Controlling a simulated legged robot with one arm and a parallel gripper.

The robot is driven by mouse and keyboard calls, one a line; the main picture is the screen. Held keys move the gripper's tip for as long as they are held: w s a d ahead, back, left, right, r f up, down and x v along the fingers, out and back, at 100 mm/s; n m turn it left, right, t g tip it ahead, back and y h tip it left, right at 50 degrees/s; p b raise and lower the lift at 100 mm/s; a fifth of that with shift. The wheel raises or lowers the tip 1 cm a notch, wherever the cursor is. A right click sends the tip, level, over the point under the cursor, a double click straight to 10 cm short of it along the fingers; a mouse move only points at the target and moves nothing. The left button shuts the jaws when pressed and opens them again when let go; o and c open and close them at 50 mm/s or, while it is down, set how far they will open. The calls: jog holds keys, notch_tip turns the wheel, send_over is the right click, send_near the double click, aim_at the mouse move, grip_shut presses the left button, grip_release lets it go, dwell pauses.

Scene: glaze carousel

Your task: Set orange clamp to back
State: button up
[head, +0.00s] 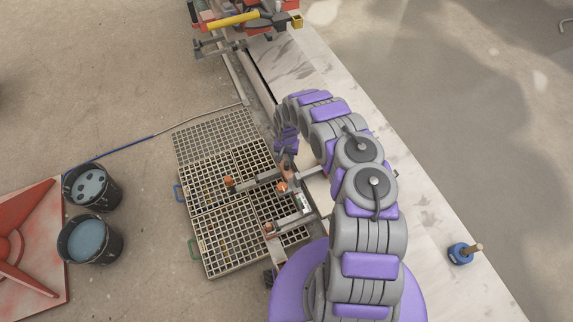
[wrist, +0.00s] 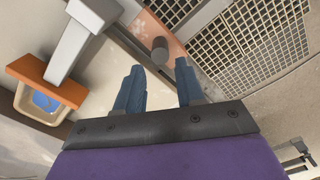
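In the wrist view my gripper (wrist: 158,82) is open, its two blue fingers apart with nothing between them. Ahead of the fingertips is a dark grey knob (wrist: 160,50) on an orange-brown strip (wrist: 172,42), apart from the fingers. At the left an orange bar (wrist: 45,82) is fixed across the end of a grey arm. In the head view my gripper (head: 286,160) points down near a small orange part (head: 283,186) beside the grates. More orange ends show on grey arms at the left (head: 229,182) and below (head: 268,227). I cannot tell which of these is the orange clamp.
Grates (head: 222,245) cover the floor left of my arm. Two dark buckets (head: 113,195) and a red panel (head: 40,235) stand farther left. A pale slab (head: 420,215) runs along the right with a blue pot (head: 459,254) on it. Machinery (head: 240,20) stands at the top.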

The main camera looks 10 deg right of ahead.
aim_at(286, 162)
jog(key=shift+f+b, duration=0.5)
jog(key=shift+f, duration=2.85)
grip_shut()
